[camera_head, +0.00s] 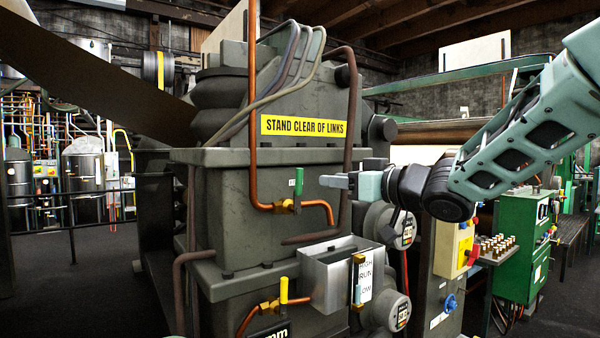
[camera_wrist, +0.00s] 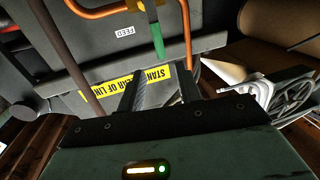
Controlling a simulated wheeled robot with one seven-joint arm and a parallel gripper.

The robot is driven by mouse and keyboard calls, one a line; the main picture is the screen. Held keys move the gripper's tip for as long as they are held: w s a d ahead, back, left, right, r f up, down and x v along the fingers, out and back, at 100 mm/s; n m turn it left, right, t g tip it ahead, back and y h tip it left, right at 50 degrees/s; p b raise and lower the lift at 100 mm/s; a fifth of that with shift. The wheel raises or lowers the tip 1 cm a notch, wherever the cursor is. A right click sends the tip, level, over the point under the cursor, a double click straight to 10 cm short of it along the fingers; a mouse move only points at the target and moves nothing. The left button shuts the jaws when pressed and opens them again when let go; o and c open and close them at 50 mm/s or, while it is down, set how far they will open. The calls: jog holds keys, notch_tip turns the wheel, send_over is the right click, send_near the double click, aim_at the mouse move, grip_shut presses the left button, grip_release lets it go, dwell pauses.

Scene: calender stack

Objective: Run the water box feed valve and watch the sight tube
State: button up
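The feed valve has a green upright handle (camera_head: 299,181) and a brass body on a copper pipe in the head view. In the wrist view the green handle (camera_wrist: 157,38) is beyond my fingertips, near a FEED tag (camera_wrist: 125,32). The pipe's spout bends down above the grey metal water box (camera_head: 325,275). The sight tube (camera_head: 357,292) is on the box's front beside a HIGH, RUN, LOW plate (camera_head: 365,277); its water level is too small to tell. My gripper (camera_head: 326,181) is to the right of the handle, apart from it. Its fingers (camera_wrist: 160,78) are spread and empty.
A second valve with a yellow handle (camera_head: 284,290) is below, left of the box. A yellow sign (camera_head: 303,126) reads STAND CLEAR OF LINKS. Dark pipes run along the housing.

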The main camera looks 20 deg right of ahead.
aim_at(302, 176)
jog(key=p+x, duration=0.3)
jog(key=x, duration=0.8)
grip_shut()
